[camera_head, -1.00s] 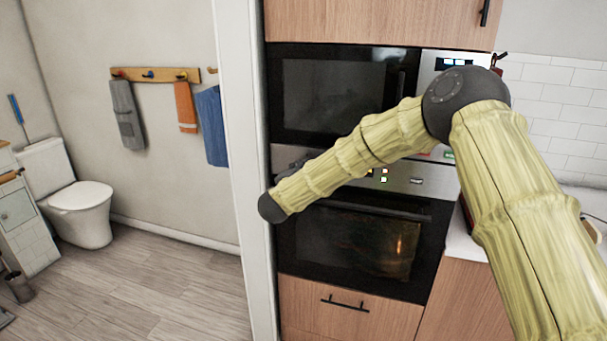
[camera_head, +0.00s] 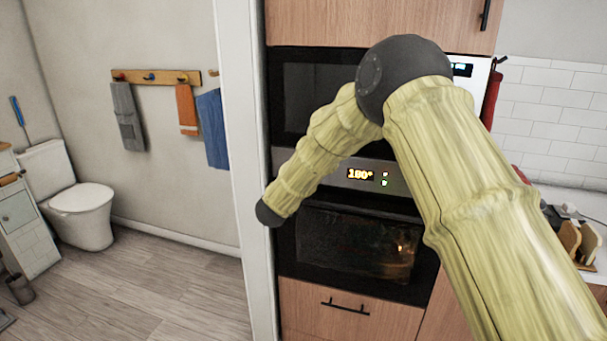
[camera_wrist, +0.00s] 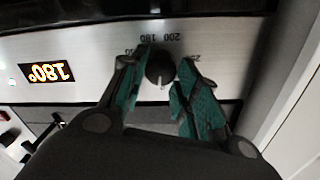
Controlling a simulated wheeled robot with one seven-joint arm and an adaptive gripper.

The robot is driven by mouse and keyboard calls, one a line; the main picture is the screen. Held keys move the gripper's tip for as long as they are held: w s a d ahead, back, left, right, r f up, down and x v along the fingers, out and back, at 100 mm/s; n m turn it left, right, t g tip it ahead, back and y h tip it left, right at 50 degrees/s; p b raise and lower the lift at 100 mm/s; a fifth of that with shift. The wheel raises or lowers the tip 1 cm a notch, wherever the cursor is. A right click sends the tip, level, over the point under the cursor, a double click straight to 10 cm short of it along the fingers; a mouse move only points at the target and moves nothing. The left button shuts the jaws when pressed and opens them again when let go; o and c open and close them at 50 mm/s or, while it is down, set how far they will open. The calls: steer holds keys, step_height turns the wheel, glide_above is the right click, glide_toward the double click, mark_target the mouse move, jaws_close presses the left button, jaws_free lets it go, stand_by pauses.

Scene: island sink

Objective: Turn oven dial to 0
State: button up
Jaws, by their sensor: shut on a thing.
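The oven dial (camera_wrist: 160,68) is a small dark round knob with a light pointer mark, on the steel control panel (camera_wrist: 235,40) in the wrist view. Numbers such as 180 and 200 are printed around it, upside down in this view. My gripper (camera_wrist: 163,82) has its teal fingers on both sides of the dial and is shut on it. In the head view the display (camera_head: 360,174) also reads 180°, on the panel above the oven door (camera_head: 355,245). My arm hides the dial and my gripper there.
A microwave (camera_head: 300,90) sits above the oven, and a wooden drawer (camera_head: 350,310) below. A white wall edge (camera_head: 240,130) stands close to the left of the oven. A counter with a rack (camera_head: 580,245) is at the right. Open floor (camera_head: 160,285) lies at the left.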

steer(key=shift+f+n, duration=0.15)
steer(key=shift+n, duration=0.45)
steer(key=o, duration=1)
steer(key=shift+s, duration=0.1)
steer(key=v, duration=1.2)
steer(key=shift+a, duration=0.1)
